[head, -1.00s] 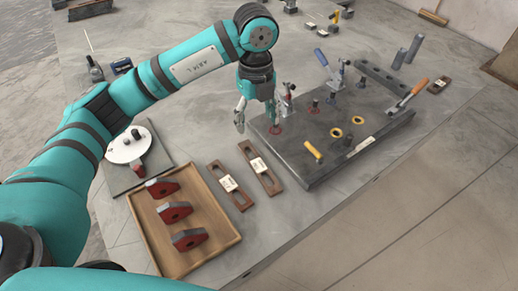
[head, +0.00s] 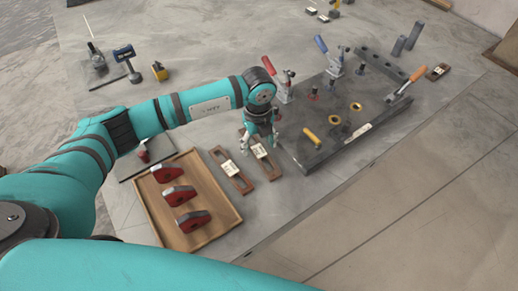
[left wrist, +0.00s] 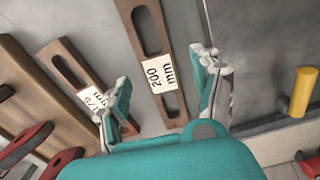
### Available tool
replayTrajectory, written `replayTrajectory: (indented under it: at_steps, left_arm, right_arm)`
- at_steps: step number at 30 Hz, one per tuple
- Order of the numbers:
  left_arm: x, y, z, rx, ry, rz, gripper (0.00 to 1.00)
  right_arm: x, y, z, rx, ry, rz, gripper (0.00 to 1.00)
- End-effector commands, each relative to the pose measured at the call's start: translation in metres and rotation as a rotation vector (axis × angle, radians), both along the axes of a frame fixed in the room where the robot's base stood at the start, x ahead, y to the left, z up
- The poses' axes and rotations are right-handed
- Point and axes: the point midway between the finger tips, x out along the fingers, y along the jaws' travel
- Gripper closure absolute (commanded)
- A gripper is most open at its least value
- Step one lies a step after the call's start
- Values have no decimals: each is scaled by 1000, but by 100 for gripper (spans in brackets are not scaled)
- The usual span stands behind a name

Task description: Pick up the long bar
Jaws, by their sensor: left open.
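The long bar (left wrist: 150,25) is a brown slotted bar with a white label reading 200 mm. In the head view it lies flat on the table (head: 262,160), partly covered by my left gripper. A shorter-looking slotted bar (head: 232,170) with its own label lies just left of it, also seen in the left wrist view (left wrist: 68,62). My left gripper (head: 261,147) is open and empty above the long bar. In the left wrist view its fingers (left wrist: 165,92) stand either side of the labelled part, apart from it. My right gripper is not in view.
A wooden tray (head: 228,208) with red-and-grey blocks is left of the bars. A dark fixture plate (head: 310,163) with clamps and a yellow pin (head: 312,139) stands close on the right. Bare table lies in front of the bars.

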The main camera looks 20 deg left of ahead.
Motion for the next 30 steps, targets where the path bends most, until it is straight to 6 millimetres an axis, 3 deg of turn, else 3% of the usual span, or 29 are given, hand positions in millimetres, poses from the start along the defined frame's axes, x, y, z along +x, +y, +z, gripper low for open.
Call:
replayTrajectory:
  at_steps: [4,11,26,30]
  left_arm:
    - [-1,0,-14,0,1,0,35]
    - [0,0,-16,-1,-1,0,35]
    - [0,0,-16,-1,-1,0,97]
    - [0,0,-16,-1,-1,0,100]
  right_arm:
    - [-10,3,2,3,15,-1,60]
    - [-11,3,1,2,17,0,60]
    - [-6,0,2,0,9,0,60]
    - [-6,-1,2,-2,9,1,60]
